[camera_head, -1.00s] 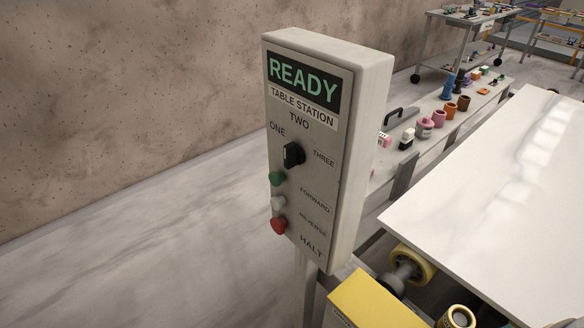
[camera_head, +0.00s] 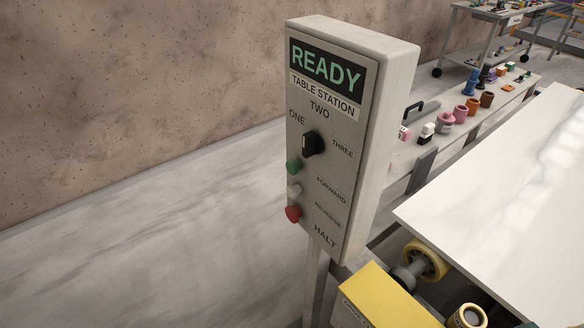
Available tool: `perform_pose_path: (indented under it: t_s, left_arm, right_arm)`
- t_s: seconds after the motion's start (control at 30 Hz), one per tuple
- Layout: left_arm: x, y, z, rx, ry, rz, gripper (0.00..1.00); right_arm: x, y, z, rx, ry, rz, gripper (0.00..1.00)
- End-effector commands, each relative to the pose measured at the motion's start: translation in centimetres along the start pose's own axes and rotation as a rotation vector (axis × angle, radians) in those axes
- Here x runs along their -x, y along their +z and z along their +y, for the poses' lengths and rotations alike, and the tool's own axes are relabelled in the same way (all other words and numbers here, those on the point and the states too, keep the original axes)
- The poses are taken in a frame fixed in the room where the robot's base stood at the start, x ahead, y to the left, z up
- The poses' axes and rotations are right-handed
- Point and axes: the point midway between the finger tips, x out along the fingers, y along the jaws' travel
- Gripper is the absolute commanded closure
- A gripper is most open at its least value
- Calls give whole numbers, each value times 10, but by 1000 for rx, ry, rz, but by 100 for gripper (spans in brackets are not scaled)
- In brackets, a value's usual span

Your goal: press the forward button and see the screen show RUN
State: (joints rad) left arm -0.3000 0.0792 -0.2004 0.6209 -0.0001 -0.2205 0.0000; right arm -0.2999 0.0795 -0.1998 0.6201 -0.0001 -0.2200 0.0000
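The control box (camera_head: 357,165) is a pale grey upright panel on a post, labelled TABLE STATION. Its screen (camera_head: 326,68) shows READY in green letters. Below is a black selector knob (camera_head: 312,144) among the labels ONE, TWO and THREE. The green button (camera_head: 294,166), level with the FORWARD label, is the upper of three in a column. A white button (camera_head: 294,190) is under it, near the REVERSE label. A red button (camera_head: 293,213) is lowest, near HALT. Neither of my grippers is in view.
A pale slab (camera_head: 500,205) lies at the right, with a yellow roller (camera_head: 426,262) and a yellow box (camera_head: 385,300) at its near corner. A bench (camera_head: 425,150) with several coloured parts stands behind. The floor left of the control box is clear.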

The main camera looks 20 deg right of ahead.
Motion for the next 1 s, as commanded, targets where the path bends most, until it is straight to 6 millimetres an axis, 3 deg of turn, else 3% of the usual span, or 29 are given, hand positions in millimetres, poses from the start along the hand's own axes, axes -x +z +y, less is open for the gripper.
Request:
perform_pose_path:
  t_s: [0.4, 0.63, 1.0]
  left_arm:
    - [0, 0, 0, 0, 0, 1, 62]
    - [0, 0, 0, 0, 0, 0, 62]
    - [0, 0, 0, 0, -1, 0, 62]
  right_arm:
    - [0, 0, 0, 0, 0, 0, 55]
    - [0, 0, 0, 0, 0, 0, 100]
    - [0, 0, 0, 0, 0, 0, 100]
